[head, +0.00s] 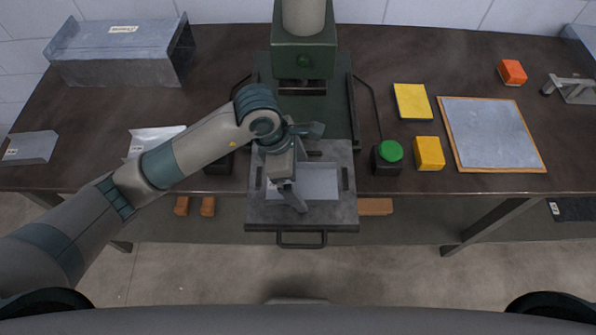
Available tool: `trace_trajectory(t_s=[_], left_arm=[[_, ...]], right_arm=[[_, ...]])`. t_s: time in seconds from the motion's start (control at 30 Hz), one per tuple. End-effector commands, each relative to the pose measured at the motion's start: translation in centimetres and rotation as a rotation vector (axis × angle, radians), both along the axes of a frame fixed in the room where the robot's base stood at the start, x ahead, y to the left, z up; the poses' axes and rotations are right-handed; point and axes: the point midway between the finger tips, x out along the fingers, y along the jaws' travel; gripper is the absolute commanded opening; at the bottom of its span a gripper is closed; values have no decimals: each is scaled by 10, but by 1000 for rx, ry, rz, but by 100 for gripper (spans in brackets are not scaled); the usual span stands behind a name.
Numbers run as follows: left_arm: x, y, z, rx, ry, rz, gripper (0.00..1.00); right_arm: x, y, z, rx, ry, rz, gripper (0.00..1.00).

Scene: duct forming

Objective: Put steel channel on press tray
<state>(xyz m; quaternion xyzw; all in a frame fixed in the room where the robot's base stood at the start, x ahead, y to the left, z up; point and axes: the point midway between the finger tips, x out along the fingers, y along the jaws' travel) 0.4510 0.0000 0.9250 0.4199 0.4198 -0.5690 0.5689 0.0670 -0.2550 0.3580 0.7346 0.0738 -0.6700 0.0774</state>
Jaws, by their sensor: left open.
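The press tray (345,212) is a dark grey metal tray with a front handle. It is pulled out in front of the green press. A light grey steel piece (320,182), apparently the steel channel, lies in the tray. My arm partly covers its left side. My left gripper (293,197) is open, low over the left part of the tray beside the steel piece. Whether a finger touches the piece cannot be told. My right gripper is not in view.
The press (304,58) stands behind the tray. A green button box (388,156), yellow blocks (429,153), and a wood-edged panel (490,134) are to the right. Labelled sheet pieces (30,147) and a large duct (120,52) are on the left.

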Motion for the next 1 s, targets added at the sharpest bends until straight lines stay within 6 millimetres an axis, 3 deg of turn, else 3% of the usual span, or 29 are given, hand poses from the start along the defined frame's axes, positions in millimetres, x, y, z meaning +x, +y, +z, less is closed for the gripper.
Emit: trace_trajectory(t_s=[0.17,0.33,0.8,1.0], left_arm=[[0,0,4,0,1,0,96],[1,5,17,-1,-3,-1,96],[1,29,93,-1,-5,0,96],[1,34,112,0,-2,0,96]], right_arm=[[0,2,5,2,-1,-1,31],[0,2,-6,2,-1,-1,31],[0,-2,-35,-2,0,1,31],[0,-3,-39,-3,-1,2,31]])
